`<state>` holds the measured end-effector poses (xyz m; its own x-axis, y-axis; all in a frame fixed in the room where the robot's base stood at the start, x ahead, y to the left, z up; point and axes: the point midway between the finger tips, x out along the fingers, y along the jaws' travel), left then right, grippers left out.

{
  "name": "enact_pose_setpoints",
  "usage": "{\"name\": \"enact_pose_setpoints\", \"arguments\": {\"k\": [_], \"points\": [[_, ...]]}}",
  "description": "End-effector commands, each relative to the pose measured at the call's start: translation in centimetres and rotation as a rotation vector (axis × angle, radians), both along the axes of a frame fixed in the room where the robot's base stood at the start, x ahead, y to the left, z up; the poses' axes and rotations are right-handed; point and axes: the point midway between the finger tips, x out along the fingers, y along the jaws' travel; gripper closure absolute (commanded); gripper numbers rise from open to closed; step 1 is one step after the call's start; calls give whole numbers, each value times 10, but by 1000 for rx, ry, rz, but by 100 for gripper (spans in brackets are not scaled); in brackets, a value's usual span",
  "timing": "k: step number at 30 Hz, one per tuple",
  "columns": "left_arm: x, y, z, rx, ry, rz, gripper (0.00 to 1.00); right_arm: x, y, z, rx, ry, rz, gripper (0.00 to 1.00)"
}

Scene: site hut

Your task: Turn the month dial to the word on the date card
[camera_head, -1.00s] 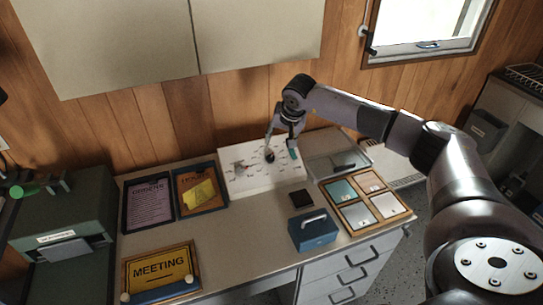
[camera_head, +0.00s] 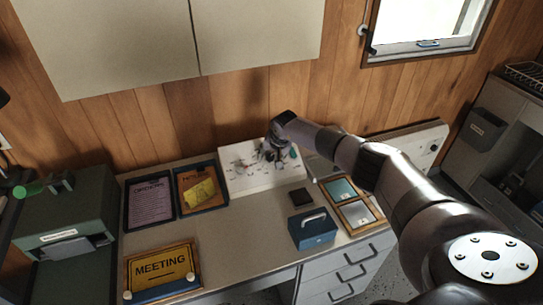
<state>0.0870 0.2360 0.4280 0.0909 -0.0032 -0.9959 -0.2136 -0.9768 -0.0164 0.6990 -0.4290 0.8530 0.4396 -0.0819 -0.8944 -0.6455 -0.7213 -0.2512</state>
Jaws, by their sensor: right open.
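A white panel (camera_head: 262,182) with small dark marks lies at the back of the counter against the wood wall. The month dial cannot be made out clearly; my right gripper covers part of the panel's upper middle. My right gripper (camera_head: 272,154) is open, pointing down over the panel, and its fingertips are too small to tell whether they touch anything. I cannot tell which item is the date card, and no month word is legible. My left gripper is not in view.
Two dark trays, one with a lilac sheet (camera_head: 151,201) and one with a yellow card (camera_head: 200,193), stand left of the panel. A yellow MEETING sign (camera_head: 160,266), blue box (camera_head: 313,232), black square (camera_head: 301,197) and coloured tiles (camera_head: 341,190) share the counter. Cabinets (camera_head: 262,35) hang above.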

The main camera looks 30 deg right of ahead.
Motion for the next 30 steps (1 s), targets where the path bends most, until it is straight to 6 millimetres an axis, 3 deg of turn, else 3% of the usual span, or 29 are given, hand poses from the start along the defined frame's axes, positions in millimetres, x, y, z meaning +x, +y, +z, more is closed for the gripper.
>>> {"name": "enact_pose_setpoints", "arguments": {"k": [8,27,30], "points": [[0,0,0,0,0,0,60,0,0,0,0,0,0,55],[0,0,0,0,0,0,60,0,0,0,1,-1,0,98],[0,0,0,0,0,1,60,0,0,0,0,-1,0,100]]}}
